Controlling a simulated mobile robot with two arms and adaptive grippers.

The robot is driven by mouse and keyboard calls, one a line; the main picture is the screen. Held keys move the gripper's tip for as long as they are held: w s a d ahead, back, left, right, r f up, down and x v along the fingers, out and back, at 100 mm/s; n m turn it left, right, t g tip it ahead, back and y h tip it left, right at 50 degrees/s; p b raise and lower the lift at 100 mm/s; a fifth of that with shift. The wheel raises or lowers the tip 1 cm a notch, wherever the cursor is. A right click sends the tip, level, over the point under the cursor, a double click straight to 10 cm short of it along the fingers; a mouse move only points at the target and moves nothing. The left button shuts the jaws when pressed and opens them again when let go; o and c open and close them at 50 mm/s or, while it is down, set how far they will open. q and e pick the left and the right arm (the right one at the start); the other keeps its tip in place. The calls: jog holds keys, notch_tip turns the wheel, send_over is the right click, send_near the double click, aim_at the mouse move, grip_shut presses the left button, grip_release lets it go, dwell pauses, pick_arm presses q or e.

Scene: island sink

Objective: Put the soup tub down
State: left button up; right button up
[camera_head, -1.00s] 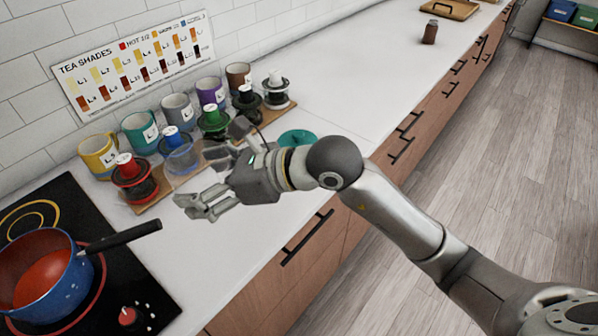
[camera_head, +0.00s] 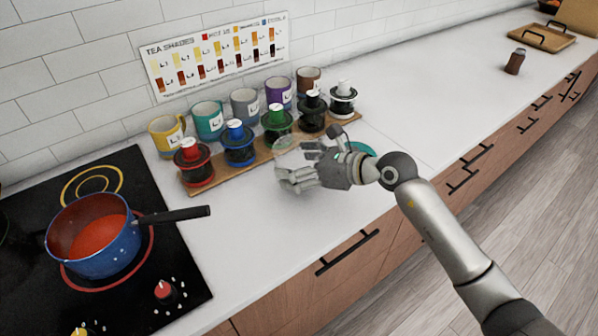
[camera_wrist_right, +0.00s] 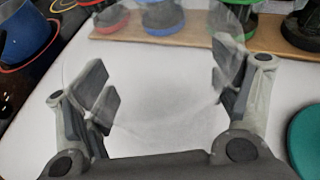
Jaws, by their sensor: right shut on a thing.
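The soup tub (camera_wrist_right: 150,100) is a clear, see-through round tub between the two fingers of my right gripper (camera_wrist_right: 165,98) in the right wrist view. The fingers are shut on its sides. In the head view the tub (camera_head: 287,146) is faint beside my right gripper (camera_head: 290,178), over the white counter in front of the green-topped and black-topped infusers. I cannot tell whether its base touches the counter. A teal round lid (camera_head: 362,149) lies partly behind my right wrist; it also shows in the right wrist view (camera_wrist_right: 309,140). My left gripper is not in view.
A wooden board (camera_head: 217,178) with several infusers stands behind the tub, with mugs behind it. A blue pot (camera_head: 107,262) of red soup sits on the black hob (camera_head: 165,325) at left, its handle pointing right. The counter (camera_head: 245,240) in front is clear.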

jog(key=shift+w+d+f, duration=0.15)
jog(key=shift+w+f, duration=0.25)
jog(key=shift+f, duration=0.1)
notch_tip(320, 180, down, 2)
jog(key=shift+f+p, duration=0.15)
jog(key=shift+p, duration=0.25)
jog(key=shift+f, duration=0.4)
jog(key=shift+f, duration=0.15)
jog(key=o, duration=0.9)
